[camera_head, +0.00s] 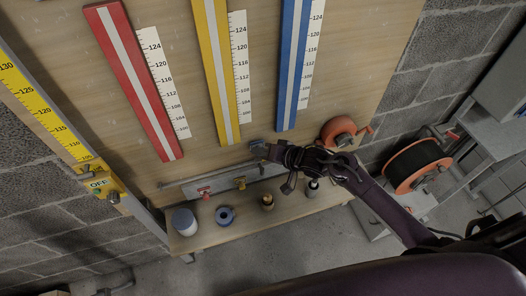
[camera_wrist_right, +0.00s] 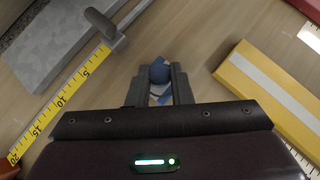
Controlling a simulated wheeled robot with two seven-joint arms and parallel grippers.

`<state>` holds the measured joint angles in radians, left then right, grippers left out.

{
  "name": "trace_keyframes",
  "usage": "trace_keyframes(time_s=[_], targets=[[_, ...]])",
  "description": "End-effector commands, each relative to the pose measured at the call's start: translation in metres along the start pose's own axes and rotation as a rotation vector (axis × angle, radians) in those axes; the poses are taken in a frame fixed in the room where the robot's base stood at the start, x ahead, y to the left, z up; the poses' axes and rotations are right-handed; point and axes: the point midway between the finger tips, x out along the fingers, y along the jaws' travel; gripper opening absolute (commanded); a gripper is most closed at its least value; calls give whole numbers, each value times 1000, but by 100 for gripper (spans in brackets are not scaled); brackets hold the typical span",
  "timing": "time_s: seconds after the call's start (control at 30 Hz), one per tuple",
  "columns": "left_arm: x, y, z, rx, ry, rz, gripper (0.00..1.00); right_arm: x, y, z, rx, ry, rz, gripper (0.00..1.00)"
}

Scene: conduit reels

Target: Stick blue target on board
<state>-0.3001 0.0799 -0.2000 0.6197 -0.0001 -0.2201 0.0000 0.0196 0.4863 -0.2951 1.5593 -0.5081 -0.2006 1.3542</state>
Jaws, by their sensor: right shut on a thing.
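My right gripper (camera_head: 260,149) reaches in from the right, at the lower part of the wooden board (camera_head: 190,70), below the yellow and blue strips. In the right wrist view its fingers (camera_wrist_right: 160,80) are shut on a small blue target (camera_wrist_right: 159,72), with a blue and white part showing between the fingers. The board's surface lies behind the target; I cannot tell whether they touch. The board bears a red strip (camera_head: 134,80), a yellow strip (camera_head: 215,70) and a blue strip (camera_head: 293,65), each with a white number scale beside it. My left gripper is out of view.
A shelf (camera_head: 190,242) below the board holds a white-grey cylinder (camera_head: 184,222), a blue tape roll (camera_head: 225,216) and small bottles. A metal rail (camera_head: 210,175) runs above the shelf. An orange tape reel (camera_head: 339,131) and a black-orange cable reel (camera_head: 414,166) stand at right.

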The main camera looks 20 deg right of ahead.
Motion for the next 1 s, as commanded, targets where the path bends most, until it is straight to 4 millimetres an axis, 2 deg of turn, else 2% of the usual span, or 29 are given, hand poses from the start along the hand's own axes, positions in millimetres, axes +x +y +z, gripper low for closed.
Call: trace_keyframes(time_s=[1.0], targets=[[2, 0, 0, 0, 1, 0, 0, 6, 0, -6, -1, 0, 0, 0]])
